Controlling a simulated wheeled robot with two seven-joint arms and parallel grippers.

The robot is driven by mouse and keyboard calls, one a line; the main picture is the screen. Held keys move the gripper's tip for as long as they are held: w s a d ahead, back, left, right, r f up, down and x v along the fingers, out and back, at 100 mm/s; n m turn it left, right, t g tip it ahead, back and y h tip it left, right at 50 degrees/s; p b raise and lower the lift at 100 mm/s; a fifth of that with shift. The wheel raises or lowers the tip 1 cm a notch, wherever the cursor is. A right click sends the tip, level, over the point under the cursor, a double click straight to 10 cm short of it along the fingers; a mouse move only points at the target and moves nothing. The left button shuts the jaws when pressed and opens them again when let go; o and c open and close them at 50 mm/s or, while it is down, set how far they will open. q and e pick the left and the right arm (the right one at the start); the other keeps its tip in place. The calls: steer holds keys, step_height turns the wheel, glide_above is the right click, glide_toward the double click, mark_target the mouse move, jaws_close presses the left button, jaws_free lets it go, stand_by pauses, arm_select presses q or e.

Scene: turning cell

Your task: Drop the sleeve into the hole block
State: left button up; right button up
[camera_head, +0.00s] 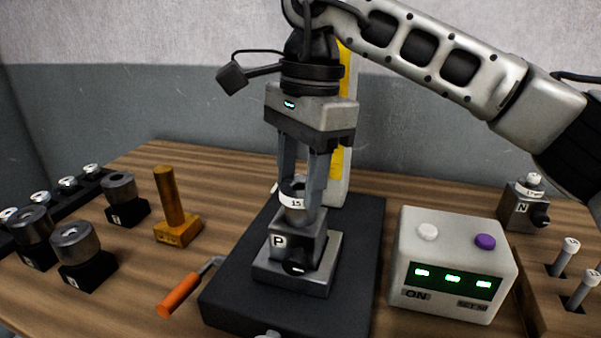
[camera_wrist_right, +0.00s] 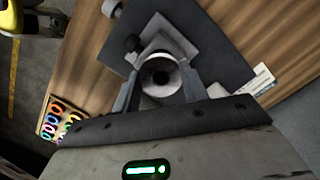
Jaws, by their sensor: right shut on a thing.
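My right gripper (camera_head: 301,193) points straight down with its two fingers shut on the sleeve (camera_head: 298,214), a short grey cylinder with a white label reading 15. The hole block (camera_head: 310,248), a grey block marked P on a square base, stands directly below. The sleeve is upright over the block's top; I cannot tell whether its lower end is in the hole. In the right wrist view the sleeve (camera_wrist_right: 160,92) shows its dark round bore between the fingers, and it hides the hole. My left gripper is not in view.
The block stands on a black plate (camera_head: 232,290). An orange-handled tool (camera_head: 178,296) and a brass stand (camera_head: 178,232) are left of it. A control box (camera_head: 450,285) with lit green displays is at right. Several dark holders with grey cylinders (camera_head: 72,240) stand far left.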

arm_select(q)
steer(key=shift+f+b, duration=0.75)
steer(key=shift+b, duration=0.05)
arm_select(e)
steer(key=shift+f, duration=1.15)
steer(key=o, duration=1.4)
steer(key=shift+c, duration=0.2)
arm_select(q)
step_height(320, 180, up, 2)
steer(key=p, duration=0.3)
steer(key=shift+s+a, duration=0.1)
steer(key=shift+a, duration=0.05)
arm_select(e)
step_height(320, 180, up, 16)
steer(key=w+d, duration=0.1)
steer(key=shift+d, duration=0.2)
